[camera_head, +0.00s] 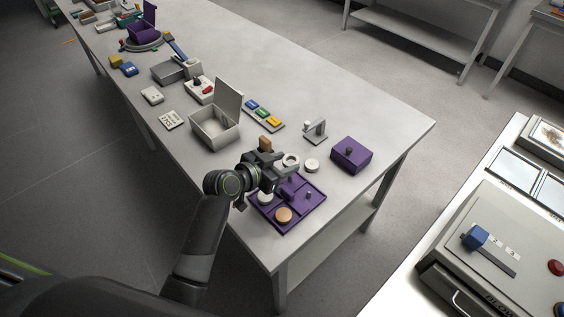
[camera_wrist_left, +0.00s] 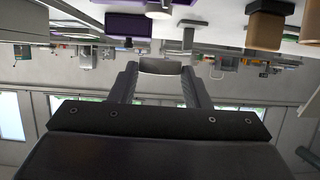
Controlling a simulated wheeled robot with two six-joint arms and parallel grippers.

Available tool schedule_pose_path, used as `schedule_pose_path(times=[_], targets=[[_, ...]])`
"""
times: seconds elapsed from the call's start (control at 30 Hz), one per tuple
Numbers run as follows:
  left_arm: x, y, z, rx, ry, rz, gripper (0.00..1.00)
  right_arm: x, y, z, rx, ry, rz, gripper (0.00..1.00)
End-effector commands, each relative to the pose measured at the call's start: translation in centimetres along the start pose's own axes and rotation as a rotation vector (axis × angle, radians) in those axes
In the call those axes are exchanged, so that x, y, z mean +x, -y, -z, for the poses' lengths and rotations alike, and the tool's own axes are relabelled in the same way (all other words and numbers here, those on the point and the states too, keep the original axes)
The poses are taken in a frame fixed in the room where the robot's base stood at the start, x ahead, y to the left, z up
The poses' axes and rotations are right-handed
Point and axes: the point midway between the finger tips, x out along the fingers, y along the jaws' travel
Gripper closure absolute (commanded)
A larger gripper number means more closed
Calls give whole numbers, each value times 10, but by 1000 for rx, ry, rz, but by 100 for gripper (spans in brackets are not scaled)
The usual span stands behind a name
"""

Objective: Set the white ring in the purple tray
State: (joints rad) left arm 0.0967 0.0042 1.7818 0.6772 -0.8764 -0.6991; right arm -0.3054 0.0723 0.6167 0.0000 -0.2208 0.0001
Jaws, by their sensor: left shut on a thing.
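The white ring (camera_head: 291,160) is held at the fingertips of my left gripper (camera_head: 281,166), above the far side of the purple tray. In the left wrist view a pale edge of the ring (camera_wrist_left: 160,66) shows between the two fingertips. The purple tray (camera_head: 318,201) lies on the table's near end, partly hidden by my gripper and wrist. It has compartments; a white round piece (camera_head: 265,198) and a tan disc (camera_head: 284,215) sit in it, and a small grey peg (camera_head: 308,195) stands at its right. My right gripper is not in view.
A white round piece (camera_head: 312,166) lies beyond the tray. A purple box with a dark knob (camera_head: 351,156) is to the right, and a grey stand (camera_head: 316,131) is behind. An open white box (camera_head: 215,128) and a wooden block (camera_head: 265,144) are left of these.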

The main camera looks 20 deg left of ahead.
Motion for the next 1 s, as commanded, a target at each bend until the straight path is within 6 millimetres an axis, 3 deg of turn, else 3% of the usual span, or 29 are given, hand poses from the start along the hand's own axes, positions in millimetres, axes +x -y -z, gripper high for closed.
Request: schedule_pose_path(times=[0.6, 1.0], targets=[[18, 0, -45, -2, 1, 0, 79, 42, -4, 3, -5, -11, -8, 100], [19, 0, -48, -1, 0, 0, 79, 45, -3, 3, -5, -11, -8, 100]])
